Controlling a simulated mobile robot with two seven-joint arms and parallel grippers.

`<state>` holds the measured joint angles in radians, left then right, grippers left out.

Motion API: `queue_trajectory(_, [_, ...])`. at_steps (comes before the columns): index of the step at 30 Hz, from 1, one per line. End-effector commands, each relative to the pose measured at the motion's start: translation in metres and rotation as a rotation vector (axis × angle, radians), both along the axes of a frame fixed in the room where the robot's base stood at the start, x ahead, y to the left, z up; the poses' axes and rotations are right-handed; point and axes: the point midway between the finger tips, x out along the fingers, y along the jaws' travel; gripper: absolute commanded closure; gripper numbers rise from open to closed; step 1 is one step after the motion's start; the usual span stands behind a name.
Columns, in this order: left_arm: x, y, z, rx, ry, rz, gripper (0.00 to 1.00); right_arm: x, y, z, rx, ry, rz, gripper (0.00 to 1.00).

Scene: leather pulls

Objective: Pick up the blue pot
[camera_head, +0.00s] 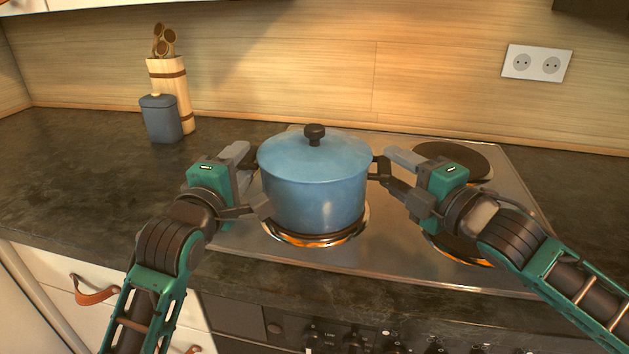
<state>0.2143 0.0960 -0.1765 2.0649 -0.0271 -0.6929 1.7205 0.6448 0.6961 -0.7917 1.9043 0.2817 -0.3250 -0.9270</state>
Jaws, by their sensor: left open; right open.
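The blue pot (316,195) stands upright on the front left burner of the stove, with its blue lid and dark knob (314,134) on top. My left gripper (258,182) is open at the pot's left side, its fingers close to the wall. My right gripper (385,170) is open at the pot's right side, around or beside the dark right handle; I cannot tell which. The left handle is hidden behind my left gripper. I cannot tell whether either gripper touches the pot.
The steel stove top (330,257) has other burners to the right, including a back right one (452,158). A blue-grey canister (161,119) and a wooden utensil block (172,88) stand at the back left. The dark counter (70,180) is clear at left. A wall socket (536,63) is behind.

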Motion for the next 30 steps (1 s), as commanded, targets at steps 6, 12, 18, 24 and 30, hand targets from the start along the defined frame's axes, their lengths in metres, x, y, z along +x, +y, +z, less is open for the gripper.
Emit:
queue_trajectory(6, [0.022, -0.003, 0.0, 0.0, -0.001, 0.0, 0.53, 0.018, 0.013, 0.0, 0.001, 0.0, 0.0, 0.53])
queue_trajectory(12, [0.026, -0.004, 0.0, -0.001, -0.001, 0.0, 0.53, 0.021, 0.016, 0.0, 0.001, 0.001, 0.0, 0.53])
queue_trajectory(18, [0.026, -0.004, 0.0, -0.001, -0.001, 0.0, 0.54, 0.021, 0.016, 0.0, 0.001, 0.001, 0.0, 0.54])
queue_trajectory(24, [0.026, -0.004, 0.0, -0.001, -0.001, 0.0, 0.73, 0.021, 0.016, -0.001, 0.0, 0.001, 0.0, 0.73])
queue_trajectory(30, [0.026, -0.004, 0.0, -0.001, -0.001, 0.0, 0.92, 0.02, 0.016, -0.002, -0.002, 0.005, 0.0, 0.92])
